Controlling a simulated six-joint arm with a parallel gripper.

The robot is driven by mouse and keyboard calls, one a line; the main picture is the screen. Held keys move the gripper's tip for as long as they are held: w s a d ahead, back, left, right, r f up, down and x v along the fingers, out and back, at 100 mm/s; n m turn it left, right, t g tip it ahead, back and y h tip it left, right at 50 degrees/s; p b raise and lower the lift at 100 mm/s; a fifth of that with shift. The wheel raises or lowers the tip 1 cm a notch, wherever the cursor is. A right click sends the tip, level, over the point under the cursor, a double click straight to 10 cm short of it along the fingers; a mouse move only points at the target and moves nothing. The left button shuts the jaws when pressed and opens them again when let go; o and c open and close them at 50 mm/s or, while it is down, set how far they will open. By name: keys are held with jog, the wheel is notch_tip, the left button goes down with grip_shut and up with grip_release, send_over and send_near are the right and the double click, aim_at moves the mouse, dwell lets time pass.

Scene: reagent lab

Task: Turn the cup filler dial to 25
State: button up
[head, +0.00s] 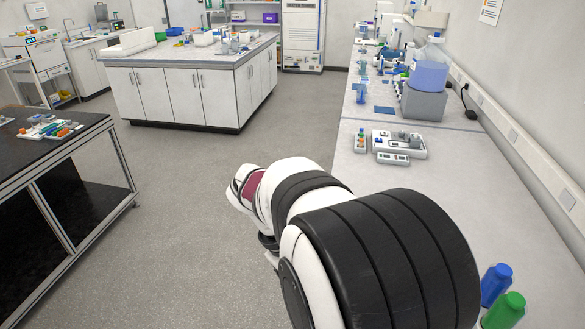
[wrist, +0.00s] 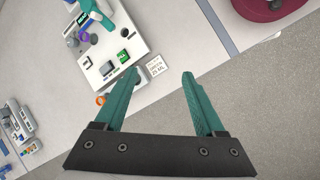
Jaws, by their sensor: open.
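A white panel (wrist: 103,42), which looks like the cup filler, lies at the upper middle of the wrist view. It carries a small green display (wrist: 123,57) and a dark grey part (wrist: 107,69) beside it. I cannot tell surely which part is the dial, and no setting can be read. A small card (wrist: 157,68) next to the panel reads 25 ML. My gripper (wrist: 159,76) is open and empty, its teal fingers spread. The left fingertip overlaps the panel's near edge in the picture; contact cannot be told. In the head view my gripper is hidden.
The light bench (head: 385,240) runs along the right wall. It bears a bottle of blue liquid (head: 430,75) on a grey block (head: 424,103), and a low white device (head: 398,143). Blue and green bottles (head: 497,284) stand at the near right. A dark red round object (wrist: 268,6) shows in the wrist view.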

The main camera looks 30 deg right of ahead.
jog(key=w+d+f+n+g+h, duration=0.1)
jog(key=w+d+f+n+h, duration=0.1)
jog(key=d, duration=0.6)
jog(key=w+d+f+n+g+h, duration=0.1)
jog(key=d+f+n, duration=0.3)
jog(key=d, duration=0.5)
jog(key=w+d+f+n+g+h, duration=0.1)
jog(key=w+d+f+n+h, duration=0.3)
jog(key=d+f, duration=0.3)
jog(key=shift+d+g, duration=0.4)
jog(key=shift+d, duration=0.3)
jog(key=x, duration=1.6)
jog(key=shift+d, duration=0.2)
jog(key=shift+w, duration=0.1)
grip_shut()
